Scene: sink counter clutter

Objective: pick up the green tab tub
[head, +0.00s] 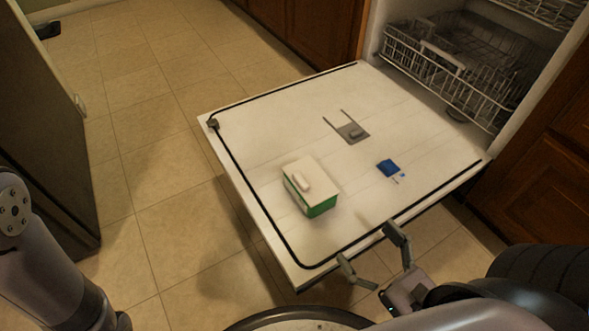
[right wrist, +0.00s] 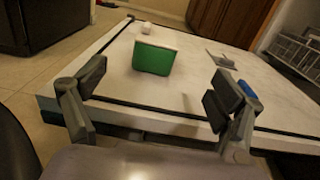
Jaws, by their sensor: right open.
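The green tab tub (head: 312,187) has green sides and a white lid with a raised white block on top. It stands upright on the inside of the open dishwasher door (head: 250,130). In the right wrist view the tub (right wrist: 153,58) sits beyond the fingers, between them and nearer the left one. My right gripper (head: 372,250) is open and empty at the door's near edge, apart from the tub. Its two spread fingers also show in the right wrist view (right wrist: 155,100). My left gripper is out of view; only part of my left arm shows at the lower left.
A blue item (head: 388,168) lies on the door right of the tub. A grey dispenser latch (head: 351,131) is set in the door behind it. The dishwasher rack (head: 440,65) stands at the back right. The door around the tub is mostly clear.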

